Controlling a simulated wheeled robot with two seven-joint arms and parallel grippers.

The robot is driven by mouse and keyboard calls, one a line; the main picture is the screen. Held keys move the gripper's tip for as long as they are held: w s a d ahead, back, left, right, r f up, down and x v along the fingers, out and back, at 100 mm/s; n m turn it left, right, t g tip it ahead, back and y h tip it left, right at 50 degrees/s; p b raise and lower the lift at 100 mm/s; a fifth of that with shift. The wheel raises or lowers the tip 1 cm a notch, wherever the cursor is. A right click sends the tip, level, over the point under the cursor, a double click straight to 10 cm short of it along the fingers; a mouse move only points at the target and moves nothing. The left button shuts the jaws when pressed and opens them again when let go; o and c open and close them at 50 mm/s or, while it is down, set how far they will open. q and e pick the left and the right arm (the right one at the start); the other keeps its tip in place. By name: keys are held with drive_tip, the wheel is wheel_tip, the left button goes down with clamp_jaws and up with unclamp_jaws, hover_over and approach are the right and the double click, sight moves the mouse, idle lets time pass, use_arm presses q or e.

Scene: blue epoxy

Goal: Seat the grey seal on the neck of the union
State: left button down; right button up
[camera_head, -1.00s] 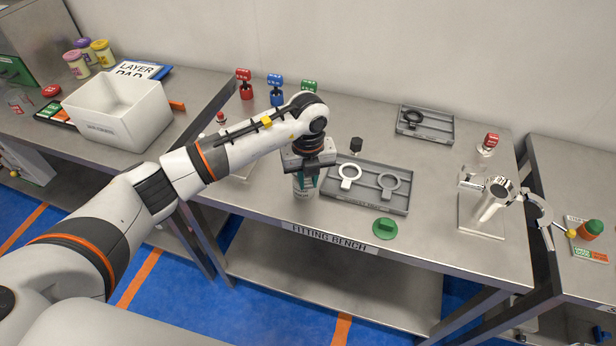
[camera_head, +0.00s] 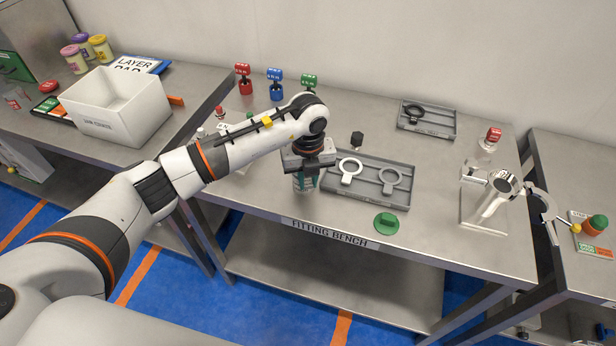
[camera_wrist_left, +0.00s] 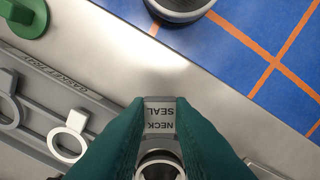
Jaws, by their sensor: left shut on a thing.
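My left gripper (camera_head: 306,182) is over the front of the fitting bench, beside the left end of a grey tray. Its teal fingers (camera_wrist_left: 160,112) are shut on a grey piece lettered NECK SEAL (camera_wrist_left: 161,106). A round rim with a dark centre shows below the lettering; the fingers hide much of the piece. A grey ring with a tab (camera_head: 390,178) lies in the tray, right of a white ring (camera_head: 350,168), which also shows in the left wrist view (camera_wrist_left: 69,138). I cannot tell for sure which thing is the union. My right gripper is out of view.
The grey tray (camera_head: 366,200) lies right of the gripper, with a green disc (camera_head: 386,223) in front. A chrome fitting (camera_head: 497,196) stands on a plate at the right. A smaller tray with a black ring (camera_head: 414,111) is behind. The bench's front edge (camera_head: 330,234) is close.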

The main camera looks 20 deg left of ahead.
sight(308, 184)
use_arm(q)
drive_tip(key=shift+f+b, duration=0.3)
drive_tip(key=shift+f, duration=0.15)
drive_tip(key=c, duration=1.2)
unclamp_jaws()
drive_tip(key=shift+r, duration=0.1)
wheel_tip(308, 184, up, 5)
drive_tip(key=p, duration=0.3)
